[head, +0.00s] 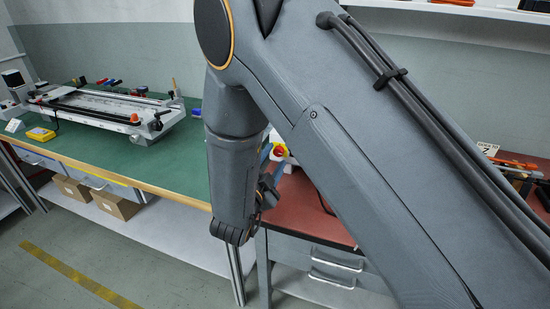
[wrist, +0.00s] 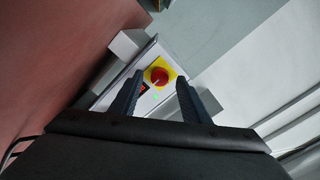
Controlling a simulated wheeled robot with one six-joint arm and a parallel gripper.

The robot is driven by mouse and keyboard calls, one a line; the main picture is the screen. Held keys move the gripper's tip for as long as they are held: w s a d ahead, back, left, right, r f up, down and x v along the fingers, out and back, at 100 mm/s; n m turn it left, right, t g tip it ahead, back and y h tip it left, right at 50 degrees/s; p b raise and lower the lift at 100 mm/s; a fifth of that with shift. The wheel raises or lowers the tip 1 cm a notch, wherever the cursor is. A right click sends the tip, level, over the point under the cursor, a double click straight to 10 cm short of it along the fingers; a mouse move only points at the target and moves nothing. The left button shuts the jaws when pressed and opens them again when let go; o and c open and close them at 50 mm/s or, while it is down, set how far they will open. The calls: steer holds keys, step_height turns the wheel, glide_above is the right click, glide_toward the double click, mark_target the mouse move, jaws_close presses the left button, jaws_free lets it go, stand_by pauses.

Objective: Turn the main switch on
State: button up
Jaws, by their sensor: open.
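A light-coloured control box (wrist: 113,97) shows in the wrist view, with a red round knob (wrist: 160,76) on a yellow plate. A small dark switch with a red mark (wrist: 144,88) sits beside the plate, close to my left finger and partly hidden by it. A small green spot shows near it. Which one is the main switch, I cannot tell for sure. My gripper (wrist: 158,78) is open and empty, its fingers either side of the knob in the picture; contact is not visible. In the head view the red knob (head: 279,151) shows just behind my arm, which hides most of the box.
The box is by a red-topped bench (head: 300,212) with drawers. A green table (head: 130,165) at left holds a gantry-like rig (head: 95,108) and a yellow device (head: 41,134). Orange-handled tools (head: 515,165) lie at far right. The floor at front left is clear.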

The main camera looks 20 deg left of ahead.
steer(key=s, duration=0.6)
steer(key=shift+s+a+b, duration=0.25)
steer(key=shift+s+b, duration=0.05)
steer(key=shift+b, duration=0.05)
